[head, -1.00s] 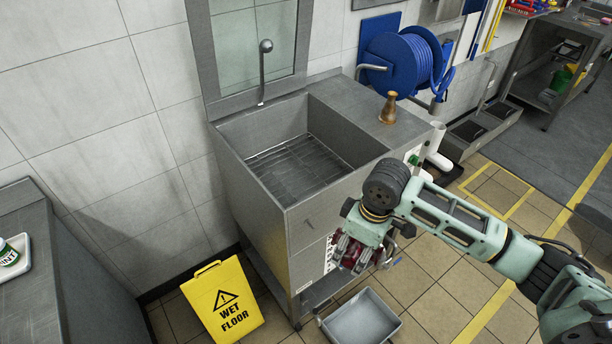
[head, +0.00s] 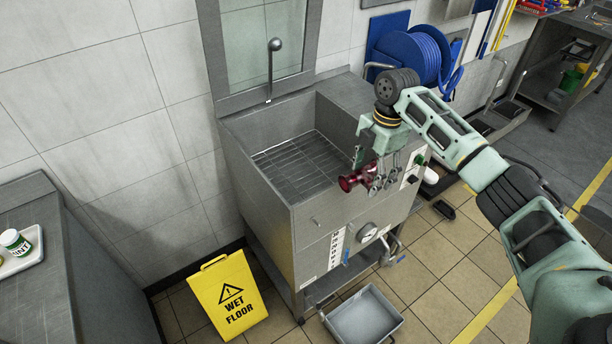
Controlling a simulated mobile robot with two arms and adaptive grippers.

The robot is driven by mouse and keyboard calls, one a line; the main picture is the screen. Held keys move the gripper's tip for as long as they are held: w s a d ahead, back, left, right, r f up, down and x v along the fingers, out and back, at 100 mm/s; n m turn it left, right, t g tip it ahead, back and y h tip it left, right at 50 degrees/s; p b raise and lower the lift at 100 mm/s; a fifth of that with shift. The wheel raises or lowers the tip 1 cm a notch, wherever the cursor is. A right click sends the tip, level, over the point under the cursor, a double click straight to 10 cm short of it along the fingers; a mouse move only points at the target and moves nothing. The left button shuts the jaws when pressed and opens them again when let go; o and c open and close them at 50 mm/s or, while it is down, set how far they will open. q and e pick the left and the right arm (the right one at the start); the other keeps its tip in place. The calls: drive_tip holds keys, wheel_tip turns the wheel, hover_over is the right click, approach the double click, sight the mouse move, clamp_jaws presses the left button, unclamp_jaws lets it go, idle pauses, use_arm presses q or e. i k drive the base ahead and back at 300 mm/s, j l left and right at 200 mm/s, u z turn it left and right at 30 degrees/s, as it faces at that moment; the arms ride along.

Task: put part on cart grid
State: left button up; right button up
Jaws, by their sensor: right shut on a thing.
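A shiny dark red part (head: 348,183) with a flared end sticks out to the left of my right gripper (head: 374,181). The gripper is shut on it and hides its other end. They are in front of the right part of a steel sink-like cart, at about the height of its rim. The cart's wire grid (head: 292,166) lies down inside the open basin, to the left of and beyond the gripper, and looks empty. The red part is apart from the grid. My left gripper is not in view.
The cart's front wall (head: 318,229) stands between the gripper and the basin. A tap (head: 274,56) rises behind the basin. A yellow wet floor sign (head: 230,296) and a grey tray (head: 364,318) are on the floor. A steel counter (head: 36,290) is at the left.

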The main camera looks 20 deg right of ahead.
sight(317, 187)
drive_tip(key=i, duration=1)
